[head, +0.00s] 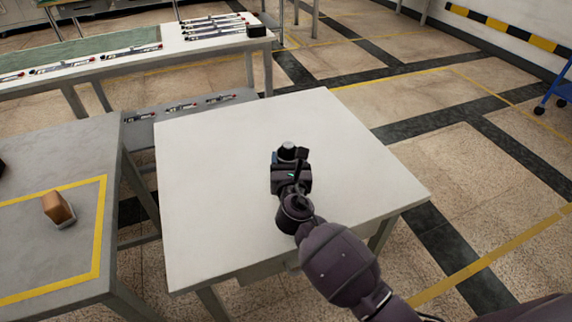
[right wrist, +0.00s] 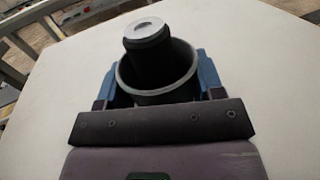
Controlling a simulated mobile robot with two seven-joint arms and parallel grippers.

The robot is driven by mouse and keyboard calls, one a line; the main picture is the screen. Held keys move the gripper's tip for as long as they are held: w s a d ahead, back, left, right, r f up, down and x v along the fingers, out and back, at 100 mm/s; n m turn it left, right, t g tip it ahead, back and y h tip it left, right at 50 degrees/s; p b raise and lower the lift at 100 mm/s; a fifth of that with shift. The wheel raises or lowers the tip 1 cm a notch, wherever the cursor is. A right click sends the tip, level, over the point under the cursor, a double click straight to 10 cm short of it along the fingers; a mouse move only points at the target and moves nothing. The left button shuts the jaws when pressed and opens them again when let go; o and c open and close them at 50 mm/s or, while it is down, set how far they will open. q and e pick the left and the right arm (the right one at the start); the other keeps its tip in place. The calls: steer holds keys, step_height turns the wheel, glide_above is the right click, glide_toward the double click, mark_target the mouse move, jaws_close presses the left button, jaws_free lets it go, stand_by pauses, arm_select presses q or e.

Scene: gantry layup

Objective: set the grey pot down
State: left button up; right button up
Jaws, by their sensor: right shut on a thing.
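My right gripper (head: 290,168) is over the middle of the white-topped table (head: 220,190). It is shut on the grey pot, which shows in the right wrist view (right wrist: 157,94) as a dark round cup with a lighter rim. The blue fingers (right wrist: 156,84) are on either side of the pot. A dark cylinder with a pale top (right wrist: 147,33) rises from the pot's mouth. In the head view the gripper hides most of the pot. I cannot tell if the pot's base touches the tabletop. My left gripper is not in view.
The white tabletop is otherwise bare. A grey table with a yellow outline (head: 100,240) and a brown block (head: 58,208) stands at the left. A long bench (head: 190,50) with several slim parts is behind. Open floor lies to the right.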

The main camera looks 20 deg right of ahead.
steer(key=shift+f, duration=0.75)
steer(key=shift+r, duration=0.2)
steer(key=shift+f, duration=0.25)
steer(key=o, duration=0.9)
steer(key=shift+r, duration=0.15)
steer(key=shift+s+r, duration=0.1)
steer(key=shift+s, duration=0.1)
steer(key=p+v, duration=0.1)
steer(key=v, duration=1)
steer(key=shift+s+a, duration=0.15)
steer(key=shift+s, duration=0.15)
